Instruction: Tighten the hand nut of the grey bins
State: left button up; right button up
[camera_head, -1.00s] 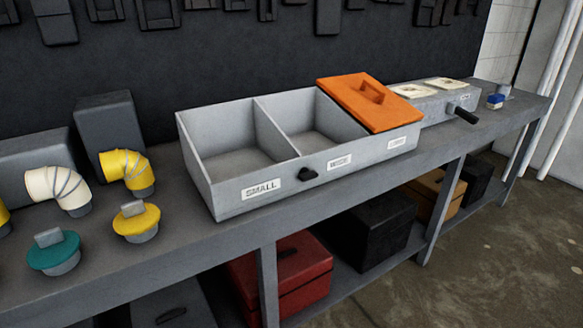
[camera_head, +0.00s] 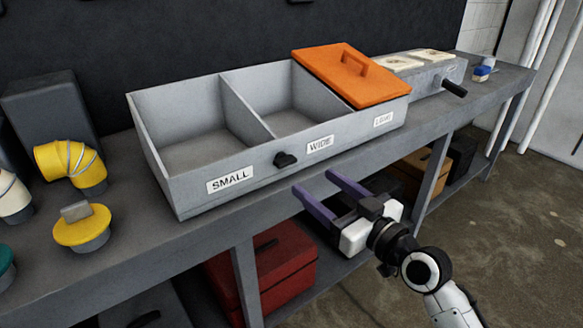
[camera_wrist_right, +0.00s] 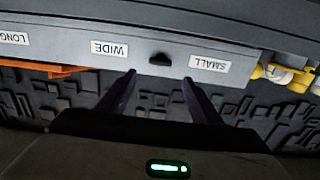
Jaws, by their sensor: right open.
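The grey bins (camera_head: 190,190) stand on the bench, with front labels SMALL, WIDE and LONG. The black hand nut (camera_head: 286,159) sticks out of their front face between the SMALL and WIDE labels. It also shows in the right wrist view (camera_wrist_right: 160,59), where the picture is upside down. My right gripper (camera_head: 312,182) is open and empty, in front of the bins and a little right of and below the hand nut, not touching it. In the right wrist view its two fingers (camera_wrist_right: 157,84) lie on either side of the nut. My left gripper is not in view.
An orange lid (camera_head: 352,75) covers the LONG compartment; the other two look empty. A grey box with a black handle (camera_head: 455,88) stands further right. Yellow duct elbow (camera_head: 70,165) and yellow cap (camera_head: 82,230) are at left. A red box (camera_head: 262,270) sits on the lower shelf.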

aim_at(289, 163)
jog(key=x, duration=1)
jog(key=shift+c, duration=0.2)
jog(key=c, duration=1)
